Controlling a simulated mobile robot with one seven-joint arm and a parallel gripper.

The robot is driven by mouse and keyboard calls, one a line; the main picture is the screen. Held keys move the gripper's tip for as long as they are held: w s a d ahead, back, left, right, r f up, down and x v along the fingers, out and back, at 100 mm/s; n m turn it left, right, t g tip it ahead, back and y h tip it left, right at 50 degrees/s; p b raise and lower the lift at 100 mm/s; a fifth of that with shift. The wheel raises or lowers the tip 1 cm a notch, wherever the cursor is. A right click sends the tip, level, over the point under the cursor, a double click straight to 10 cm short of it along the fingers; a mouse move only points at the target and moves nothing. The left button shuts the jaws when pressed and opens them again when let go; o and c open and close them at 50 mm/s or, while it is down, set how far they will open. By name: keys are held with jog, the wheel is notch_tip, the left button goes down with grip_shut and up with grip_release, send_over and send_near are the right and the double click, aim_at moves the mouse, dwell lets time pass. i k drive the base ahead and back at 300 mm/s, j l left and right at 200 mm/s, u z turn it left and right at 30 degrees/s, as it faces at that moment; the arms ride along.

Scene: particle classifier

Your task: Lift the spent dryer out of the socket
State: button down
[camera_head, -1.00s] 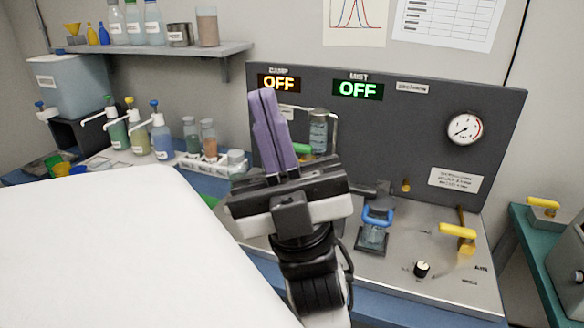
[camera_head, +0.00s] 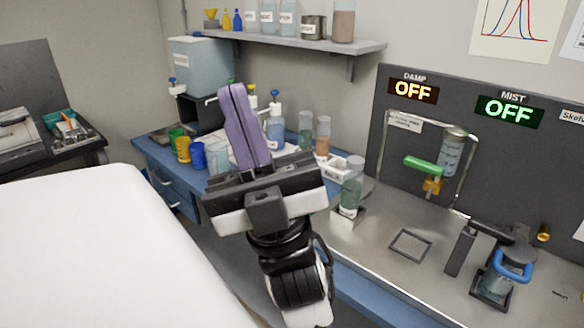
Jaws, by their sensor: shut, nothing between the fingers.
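My gripper (camera_head: 232,92), with purple fingers, points upward in front of the bench. Its fingers are together with nothing between them, and it is apart from the bench things. A clear cylinder (camera_head: 453,153) with pale contents stands upright in the metal pipe loop on the dark panel, right of my gripper; it looks like the dryer. Its lower end is near a green-handled valve (camera_head: 424,167), and no socket is clearly seen there. A jar with greenish contents (camera_head: 351,190) stands on a small pale block nearer my gripper. I cannot tell for certain which is the spent dryer.
A blue-handled jar (camera_head: 498,280) sits in a dark square holder at right, beside a dark bracket (camera_head: 461,250). An empty square frame (camera_head: 410,245) lies on the steel deck. Bottles and colored cups (camera_head: 183,149) crowd the bench behind my gripper. A white surface (camera_head: 90,245) fills the lower left.

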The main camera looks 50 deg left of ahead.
aim_at(353, 181)
jog(key=u, duration=1.05)
jog(key=i+j+z, duration=0.1)
jog(key=j+z, duration=0.3)
jog(key=j, duration=0.15)
jog(key=j+z, duration=0.45)
jog(key=k+j+z, duration=0.1)
jog(key=j+z, duration=0.3)
jog(key=j, duration=0.2)
